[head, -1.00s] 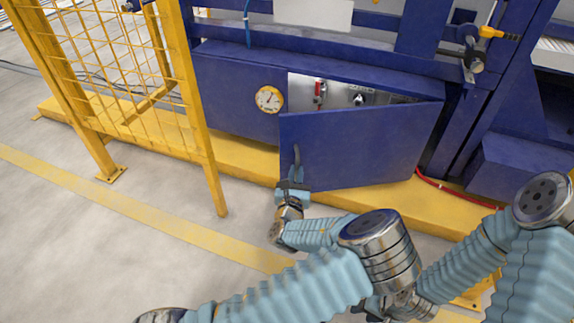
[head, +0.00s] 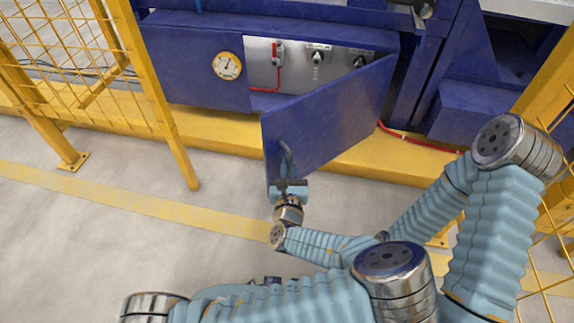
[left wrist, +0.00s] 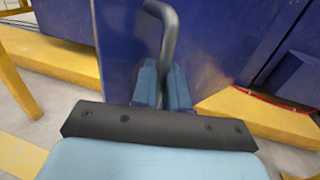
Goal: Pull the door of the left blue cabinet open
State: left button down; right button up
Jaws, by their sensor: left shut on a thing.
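The blue cabinet door (head: 335,112) stands partly open, hinged at its right edge and swung out towards me. Its curved grey handle (head: 286,158) is near the door's free left edge. My left gripper (head: 289,184) is shut on the handle's lower part. In the left wrist view the handle (left wrist: 167,38) rises from between the two light blue fingers (left wrist: 163,85), in front of the door (left wrist: 130,45). The opening shows a grey panel (head: 300,68) with a red-handled valve and knobs. My right gripper cannot be made out.
A round gauge (head: 227,66) sits left of the opening. A yellow mesh fence (head: 150,80) stands at the left. A yellow base beam (head: 225,133) runs below the cabinet, with a red hose (head: 420,142) at the right. The floor before the door is clear.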

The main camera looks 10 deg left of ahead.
pick_arm(q)
jog(key=c, duration=1.1)
grip_release()
jog(key=shift+w+d+r+h, duration=0.25)
jog(key=shift+w+d+h, duration=0.05)
jog(key=shift+d, duration=0.4)
jog(key=shift+c, duration=0.2)
jog(key=shift+s+a+f, duration=0.1)
jog(key=shift+a, duration=0.15)
